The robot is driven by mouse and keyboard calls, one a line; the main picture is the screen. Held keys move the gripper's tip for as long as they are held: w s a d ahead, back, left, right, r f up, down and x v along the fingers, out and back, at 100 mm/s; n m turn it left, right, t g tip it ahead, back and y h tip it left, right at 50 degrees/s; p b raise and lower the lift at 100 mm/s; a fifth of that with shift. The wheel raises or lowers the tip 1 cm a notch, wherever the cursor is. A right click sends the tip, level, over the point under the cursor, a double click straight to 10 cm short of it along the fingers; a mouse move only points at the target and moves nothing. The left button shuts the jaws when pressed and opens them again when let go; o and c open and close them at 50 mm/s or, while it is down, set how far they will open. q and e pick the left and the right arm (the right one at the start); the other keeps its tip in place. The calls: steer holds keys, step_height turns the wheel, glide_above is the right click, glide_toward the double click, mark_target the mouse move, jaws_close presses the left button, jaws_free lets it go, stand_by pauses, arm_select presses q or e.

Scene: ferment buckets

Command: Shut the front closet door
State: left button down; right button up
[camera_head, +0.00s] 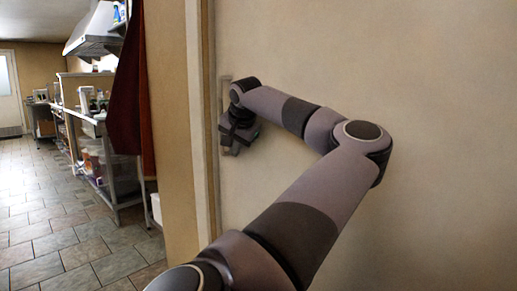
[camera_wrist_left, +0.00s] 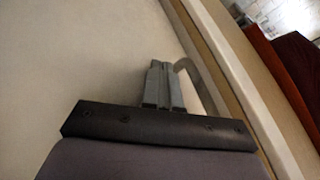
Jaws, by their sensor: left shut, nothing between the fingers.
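The beige closet door (camera_head: 370,60) fills the right of the head view. Its free edge stands beside the pale frame (camera_head: 202,130); I cannot tell whether a narrow gap is left. A grey bar handle (camera_head: 224,92) is near that edge, partly hidden by my wrist. My left gripper (camera_head: 230,148) is at the door face by the handle. In the left wrist view, its two fingers (camera_wrist_left: 161,70) are shut together with nothing between them. The curved handle (camera_wrist_left: 188,68) is just right of the fingers, not between them; contact is unclear. My right gripper is out of view.
Left of the frame is a dark red hanging cloth (camera_head: 126,90). Beyond it are metal shelves (camera_head: 118,195) with goods and a range hood (camera_head: 93,35). The tiled floor (camera_head: 50,225) at left is open.

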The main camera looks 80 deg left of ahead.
arm_select(q)
steer(key=w+p+v, duration=0.1)
steer(key=p+v, duration=0.1)
steer(key=v, duration=0.8)
steer(key=shift+d, duration=0.4)
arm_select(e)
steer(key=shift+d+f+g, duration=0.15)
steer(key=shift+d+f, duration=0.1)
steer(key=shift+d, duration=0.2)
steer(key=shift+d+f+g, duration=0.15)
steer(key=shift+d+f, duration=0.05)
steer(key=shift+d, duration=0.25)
